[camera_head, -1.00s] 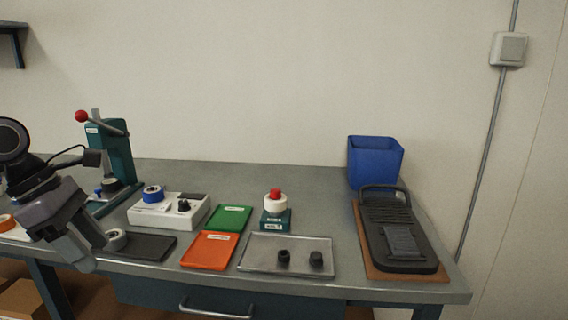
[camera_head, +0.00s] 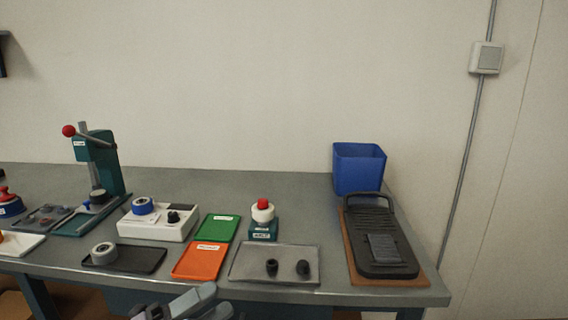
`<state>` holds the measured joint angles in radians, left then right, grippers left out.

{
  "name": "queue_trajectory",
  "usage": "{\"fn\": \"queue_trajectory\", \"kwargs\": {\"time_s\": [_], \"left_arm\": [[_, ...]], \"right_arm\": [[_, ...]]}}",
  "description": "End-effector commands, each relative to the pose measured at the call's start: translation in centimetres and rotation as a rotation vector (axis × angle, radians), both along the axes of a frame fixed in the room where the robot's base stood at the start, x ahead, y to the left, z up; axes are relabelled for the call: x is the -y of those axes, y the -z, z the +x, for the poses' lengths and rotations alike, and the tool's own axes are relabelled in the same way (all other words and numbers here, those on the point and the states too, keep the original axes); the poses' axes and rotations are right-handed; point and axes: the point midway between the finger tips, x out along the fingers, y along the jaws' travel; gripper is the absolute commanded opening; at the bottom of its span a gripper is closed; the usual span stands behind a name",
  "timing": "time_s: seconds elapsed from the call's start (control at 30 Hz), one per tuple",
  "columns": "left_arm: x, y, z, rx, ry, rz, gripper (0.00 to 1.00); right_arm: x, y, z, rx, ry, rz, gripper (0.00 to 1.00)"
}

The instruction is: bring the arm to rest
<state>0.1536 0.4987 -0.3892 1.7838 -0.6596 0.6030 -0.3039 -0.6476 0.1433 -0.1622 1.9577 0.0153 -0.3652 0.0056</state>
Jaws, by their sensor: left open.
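My left gripper (camera_head: 192,302) shows at the bottom edge of the head view, in front of the bench's front edge and below the orange tray (camera_head: 200,262). Its jaws are open and I see nothing between them; much of it is cut off by the frame. A grey ring (camera_head: 103,253) lies on the black tray (camera_head: 140,262), up and left of the gripper and apart from it. My right gripper is not in view.
A green press (camera_head: 97,165) with a red knob stands at the left. A white box (camera_head: 150,226), green tray (camera_head: 217,228), red-topped device (camera_head: 263,222) and metal tray (camera_head: 290,252) fill the middle. A blue bin (camera_head: 358,168) and black slatted device (camera_head: 383,243) stand right.

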Motion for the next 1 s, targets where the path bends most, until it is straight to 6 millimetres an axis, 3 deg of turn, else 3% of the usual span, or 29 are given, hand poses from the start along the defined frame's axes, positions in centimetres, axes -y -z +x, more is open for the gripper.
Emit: {"fn": "queue_trajectory", "kwargs": {"time_s": [0.17,0.27,0.37,0.5,0.6,0.7,0.8,1.0], "left_arm": [[-2.7,5.2,-0.2,-0.439,-0.212,-0.306,0.53],[-4.5,9.3,-1.4,-0.692,-0.335,-0.463,0.53],[-6.2,14.0,-3.7,-0.948,-0.463,-0.609,0.53],[-7.8,20.2,-8.6,-1.278,-0.633,-0.785,0.53],[-8.3,23.3,-12.1,-1.457,-0.727,-0.876,0.53],[-8.5,25.2,-14.7,-1.573,-0.790,-0.933,0.53],[-8.5,26.1,-16.0,-1.631,-0.822,-0.962,0.53],[-8.5,26.3,-16.2,-1.644,-0.828,-0.968,0.53]], "right_arm": [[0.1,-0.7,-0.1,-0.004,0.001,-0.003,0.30],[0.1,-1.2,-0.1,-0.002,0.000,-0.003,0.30],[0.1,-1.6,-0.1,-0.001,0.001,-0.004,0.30],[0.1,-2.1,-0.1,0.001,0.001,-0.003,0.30],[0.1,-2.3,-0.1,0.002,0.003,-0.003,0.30],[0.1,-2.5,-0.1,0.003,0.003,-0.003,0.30],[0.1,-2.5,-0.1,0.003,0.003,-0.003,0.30],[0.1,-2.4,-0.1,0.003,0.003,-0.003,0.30]]}}
